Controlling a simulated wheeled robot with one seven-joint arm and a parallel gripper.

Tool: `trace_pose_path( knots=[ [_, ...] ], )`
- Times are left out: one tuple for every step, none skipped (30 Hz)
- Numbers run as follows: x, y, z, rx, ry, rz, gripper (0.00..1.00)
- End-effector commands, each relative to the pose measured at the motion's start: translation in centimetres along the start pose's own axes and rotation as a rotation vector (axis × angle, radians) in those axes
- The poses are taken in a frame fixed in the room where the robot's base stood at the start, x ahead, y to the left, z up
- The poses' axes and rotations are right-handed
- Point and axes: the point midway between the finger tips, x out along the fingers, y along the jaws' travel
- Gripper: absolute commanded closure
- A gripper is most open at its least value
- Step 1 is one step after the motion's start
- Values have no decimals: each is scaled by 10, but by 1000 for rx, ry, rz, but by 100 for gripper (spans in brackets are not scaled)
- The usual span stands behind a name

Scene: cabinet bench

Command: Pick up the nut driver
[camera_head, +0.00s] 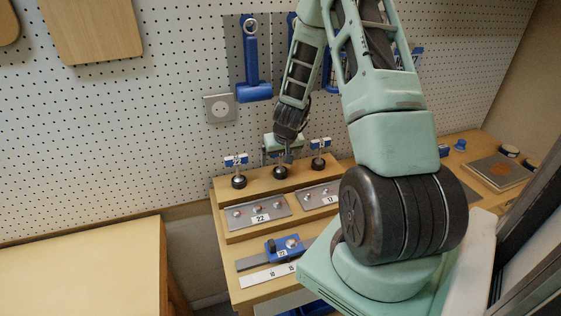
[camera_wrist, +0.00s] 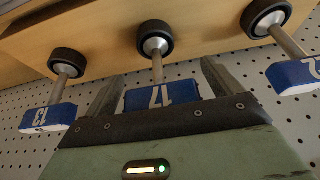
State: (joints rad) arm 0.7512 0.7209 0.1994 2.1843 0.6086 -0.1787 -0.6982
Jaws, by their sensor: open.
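Three nut drivers stand upright in a row on a wooden shelf, each with a black round foot, a thin shaft and a blue block with a white number. In the head view the left one (camera_head: 237,162) reads 22 and the right one (camera_head: 320,145) is partly legible. The middle one (camera_head: 280,171) is mostly hidden by my gripper (camera_head: 283,152). In the wrist view, its number 17 (camera_wrist: 161,95) appears upside down between my open fingers (camera_wrist: 162,90), with 13 (camera_wrist: 48,118) left and 22 (camera_wrist: 293,75) right. Contact cannot be told.
Metal plates marked 22 (camera_head: 257,212) and 17 (camera_head: 319,197) lie in front of the drivers. A blue device (camera_head: 285,247) sits nearer the bench front. A blue tool (camera_head: 252,62) hangs on the pegboard (camera_head: 120,130) behind. A pale table (camera_head: 80,262) stands at left, across a gap.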

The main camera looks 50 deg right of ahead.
Motion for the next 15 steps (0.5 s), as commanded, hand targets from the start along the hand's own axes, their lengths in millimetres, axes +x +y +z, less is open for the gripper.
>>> trace_pose_path(
  knots=[
    [4,0,0,2,-1,0,9],
    [6,0,0,1,0,0,9],
    [8,0,0,1,1,0,9],
    [8,0,0,1,1,0,9],
    [9,0,0,1,1,0,9],
    [10,0,0,1,1,0,9],
    [10,0,0,1,1,0,9],
    [10,0,0,1,1,0,9],
    [10,0,0,0,1,0,9],
    [10,0,0,0,1,0,9],
    [10,0,0,0,1,0,9],
    [10,0,0,0,1,0,17],
    [10,0,0,0,1,0,26],
    [9,0,0,0,1,0,34],
    [9,0,0,0,1,0,45]
  ],
)
